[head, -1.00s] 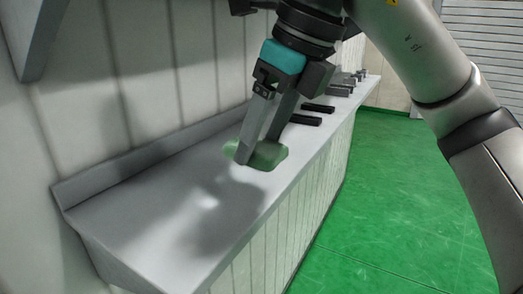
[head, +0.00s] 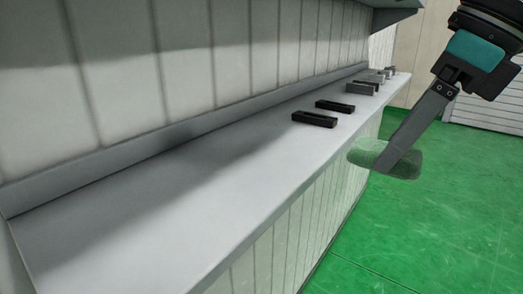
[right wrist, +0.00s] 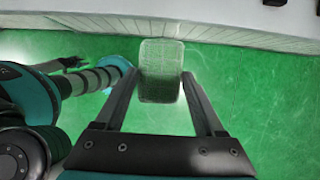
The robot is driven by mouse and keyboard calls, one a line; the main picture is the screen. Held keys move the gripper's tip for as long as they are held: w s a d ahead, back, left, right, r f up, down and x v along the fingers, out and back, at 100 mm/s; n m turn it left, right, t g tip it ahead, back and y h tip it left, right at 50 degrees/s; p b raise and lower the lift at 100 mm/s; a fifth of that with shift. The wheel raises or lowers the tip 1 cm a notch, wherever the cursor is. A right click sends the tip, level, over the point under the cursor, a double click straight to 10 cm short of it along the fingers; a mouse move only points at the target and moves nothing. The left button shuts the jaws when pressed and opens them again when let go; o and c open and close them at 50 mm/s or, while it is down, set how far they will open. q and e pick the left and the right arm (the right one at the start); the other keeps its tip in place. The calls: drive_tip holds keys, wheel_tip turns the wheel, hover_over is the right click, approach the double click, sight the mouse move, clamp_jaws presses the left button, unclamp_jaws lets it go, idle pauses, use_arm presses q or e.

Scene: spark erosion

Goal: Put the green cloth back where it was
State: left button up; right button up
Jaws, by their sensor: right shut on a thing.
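The green cloth (head: 364,153) is a pale green, rounded pad. My right gripper (head: 388,160) is shut on it and holds it in the air, over or just beyond the front edge of the grey worktop (head: 190,190) in the head view. In the right wrist view the cloth (right wrist: 161,70) sits between the two fingertips of my right gripper (right wrist: 160,74), with the green floor behind it. One finger covers part of the cloth in the head view.
Two black slotted blocks (head: 314,119) (head: 334,107) lie on the worktop, with grey blocks (head: 361,88) farther along. The near part of the worktop is bare. A panelled wall (head: 150,70) rises behind it. Green floor (head: 450,220) is open to the right.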

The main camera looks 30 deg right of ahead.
drive_tip(key=shift+s+d, duration=0.1)
drive_tip(key=shift+d, duration=0.05)
drive_tip(key=shift+r, duration=0.1)
drive_tip(key=shift+w+r+p, duration=0.1)
drive_tip(key=shift+w+p, duration=0.35)
drive_tip(key=shift+p, duration=0.05)
drive_tip(key=w+a+p, duration=0.2)
drive_tip(key=w+p, duration=0.1)
drive_tip(key=w, duration=0.1)
drive_tip(key=w+a+p, duration=0.2)
drive_tip(key=w+p, duration=0.1)
drive_tip(key=w, duration=0.2)
drive_tip(key=w+a+p, duration=0.2)
drive_tip(key=w+p, duration=0.1)
drive_tip(key=w, duration=0.2)
drive_tip(key=shift+a, duration=0.15)
drive_tip(key=shift+w+a, duration=0.35)
drive_tip(key=shift+w, duration=0.35)
drive_tip(key=shift+w+f, duration=0.1)
drive_tip(key=shift+f, duration=1.8)
drive_tip(key=shift+f, duration=0.1)
